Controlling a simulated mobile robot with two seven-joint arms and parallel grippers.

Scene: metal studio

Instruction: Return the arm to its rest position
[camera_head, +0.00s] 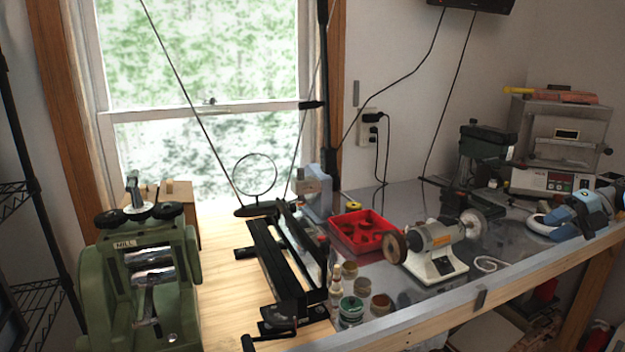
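I can make out neither my left nor my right gripper in the head view. No arm of mine shows clearly over the bench, and I see nothing held. The wooden workbench (222,300) stands ahead under the window. A metal-topped part (405,205) runs along its right side.
A green rolling mill (150,285) stands front left. A long black tool (285,262) lies beside it. Right of that are small jars (351,309), a red tray (361,233) and a polishing motor (436,247). Blue tool (580,215) and machines crowd the right end.

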